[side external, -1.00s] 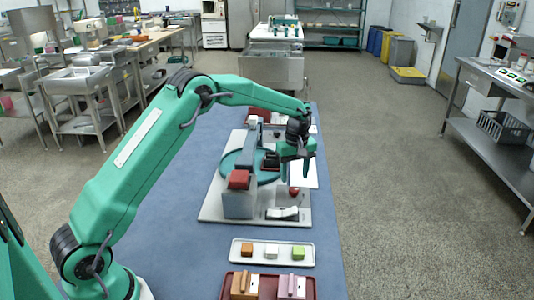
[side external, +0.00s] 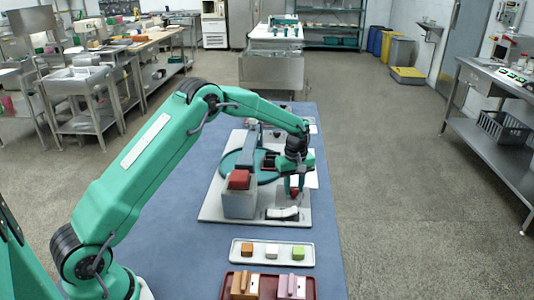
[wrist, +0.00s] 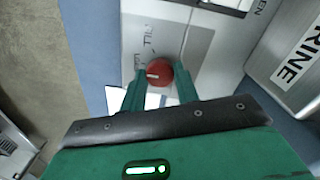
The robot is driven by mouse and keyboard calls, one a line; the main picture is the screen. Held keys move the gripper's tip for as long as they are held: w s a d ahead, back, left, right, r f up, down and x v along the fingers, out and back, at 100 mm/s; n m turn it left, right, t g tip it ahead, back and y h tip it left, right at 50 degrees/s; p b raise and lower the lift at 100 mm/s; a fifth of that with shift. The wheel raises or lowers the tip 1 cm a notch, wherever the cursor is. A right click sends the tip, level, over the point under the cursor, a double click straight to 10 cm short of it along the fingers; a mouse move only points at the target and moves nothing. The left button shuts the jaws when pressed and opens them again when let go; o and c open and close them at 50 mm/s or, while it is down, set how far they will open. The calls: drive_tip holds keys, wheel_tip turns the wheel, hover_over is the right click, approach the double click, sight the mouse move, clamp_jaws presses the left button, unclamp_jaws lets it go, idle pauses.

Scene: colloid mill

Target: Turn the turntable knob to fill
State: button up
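The red turntable knob (side external: 294,192) sits on the right part of the grey machine base (side external: 215,208). In the wrist view the knob (wrist: 160,73) has a white pointer mark toward the left, with small lettering around it. My gripper (side external: 294,187) is down at the knob. In the wrist view my gripper's (wrist: 160,82) two green fingers stand open on either side of the knob, with little gap; whether they touch it I cannot tell. The teal turntable disc (side external: 232,160) lies behind, partly hidden by the grey column and red block.
A white rocker switch (side external: 282,213) is in front of the knob. A white tray (side external: 240,258) with small coloured blocks and a dark red tray (side external: 268,292) lie nearer. Blue table is bare at the left.

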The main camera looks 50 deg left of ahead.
drive_tip(key=shift+c, duration=0.5)
drive_tip(key=shift+m, duration=0.4)
drive_tip(key=m, duration=1.1)
drive_tip(key=shift+m, duration=0.3)
drive_tip(key=o, duration=1)
drive_tip(key=shift+c, duration=0.2)
drive_tip(key=shift+r, duration=0.15)
